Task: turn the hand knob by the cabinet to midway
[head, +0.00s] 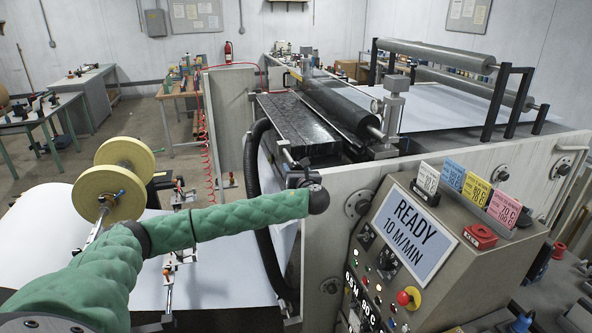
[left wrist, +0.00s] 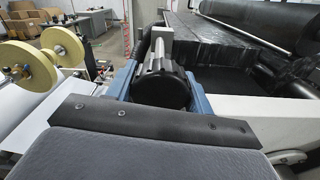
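The hand knob (left wrist: 162,90) is a ribbed black cylinder on a pale shaft, in the middle of the left wrist view. The blue fingers of my left gripper (left wrist: 160,84) lie along both its sides, with no gap showing. In the head view my left gripper (head: 297,164) is small and partly hidden at the end of the green-sleeved arm, beside the coating machine; the knob cannot be made out there. The knob's turn angle cannot be read. The cabinet (head: 440,230) with its sloped control panel stands right of the gripper. My right gripper is not in view.
The panel has a READY display (head: 406,232) and a red-and-yellow button (head: 408,297). A black roller (head: 340,105) lies behind the gripper. A yellow-flanged reel (head: 100,194) and a white paper web (head: 215,265) are on the left. A black hose (head: 256,200) runs close by.

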